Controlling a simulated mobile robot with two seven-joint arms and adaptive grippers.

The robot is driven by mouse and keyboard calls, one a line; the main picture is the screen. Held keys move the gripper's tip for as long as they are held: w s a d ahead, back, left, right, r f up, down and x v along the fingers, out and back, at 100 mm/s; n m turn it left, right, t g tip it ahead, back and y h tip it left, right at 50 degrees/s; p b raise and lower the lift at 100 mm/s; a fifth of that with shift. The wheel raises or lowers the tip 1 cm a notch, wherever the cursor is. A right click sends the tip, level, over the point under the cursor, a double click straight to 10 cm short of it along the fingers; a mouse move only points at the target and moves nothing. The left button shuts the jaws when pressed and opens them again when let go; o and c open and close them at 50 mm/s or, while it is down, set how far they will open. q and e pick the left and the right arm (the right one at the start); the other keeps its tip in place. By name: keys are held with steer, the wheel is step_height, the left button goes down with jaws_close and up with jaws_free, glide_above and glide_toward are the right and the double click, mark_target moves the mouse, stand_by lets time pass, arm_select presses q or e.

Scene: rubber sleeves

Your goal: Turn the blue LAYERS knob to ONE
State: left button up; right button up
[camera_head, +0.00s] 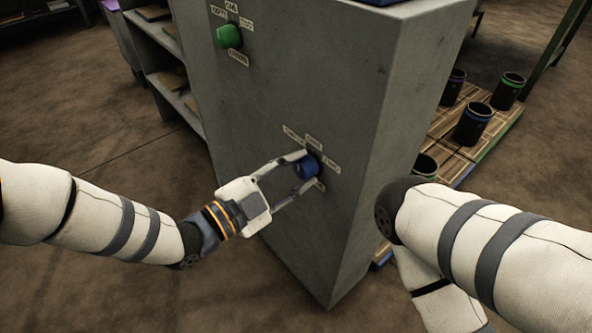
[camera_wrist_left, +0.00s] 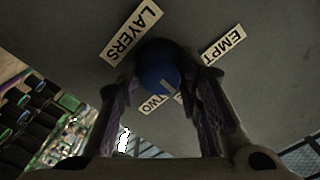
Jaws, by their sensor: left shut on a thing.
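The blue knob (camera_head: 307,167) sits on the side of a grey cabinet (camera_head: 310,80), low down, with small labels around it. My left gripper (camera_head: 304,169) is shut on the knob, one finger on each side. In the left wrist view the blue knob (camera_wrist_left: 157,66) shows between the fingers. A pale mark on it points to the lower right, toward a label mostly hidden by a finger, of which an E shows. The LAYERS label (camera_wrist_left: 131,33), the EMPT label (camera_wrist_left: 222,45) and the TWO label (camera_wrist_left: 153,104) also show. My right gripper is out of view.
A green knob (camera_head: 229,37) with its own labels is higher on the same cabinet. Shelves (camera_head: 170,85) stand behind to the left. Several dark cups with coloured rims (camera_head: 474,124) stand on a wooden pallet (camera_head: 445,128) to the right. My right arm is in front of the cabinet's right side.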

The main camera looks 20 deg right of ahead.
arm_select(q)
steer(key=o, duration=1.2)
steer(key=shift+c, duration=0.2)
steer(key=v, duration=1.2)
steer(key=shift+r, duration=0.15)
